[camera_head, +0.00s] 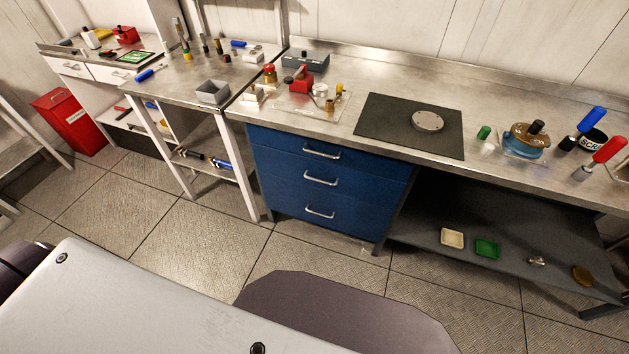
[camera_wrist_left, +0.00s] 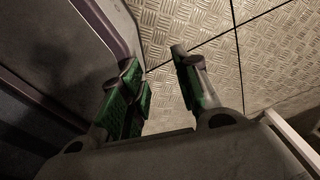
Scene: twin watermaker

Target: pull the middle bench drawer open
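The blue bench drawer unit (camera_head: 285,210) stands under the steel bench in the head view, with three drawers one above another. The middle drawer (camera_head: 300,183) is flush with the others and looks closed. Its silver bar handle (camera_head: 320,180) faces the room and nothing touches it. My left gripper (camera_wrist_left: 158,75) shows only in the left wrist view, with its two green-padded fingers apart and nothing between them, above the patterned floor. The drawers are not in that view. My right gripper is in neither view.
The steel bench top (camera_head: 350,75) carries a black mat (camera_head: 385,125), bottles and tools. A dark lower shelf (camera_head: 520,235) is right of the drawers, a white-legged table (camera_head: 175,90) left. A red bin (camera_head: 75,120) stands at far left. Floor in front of the drawers is clear.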

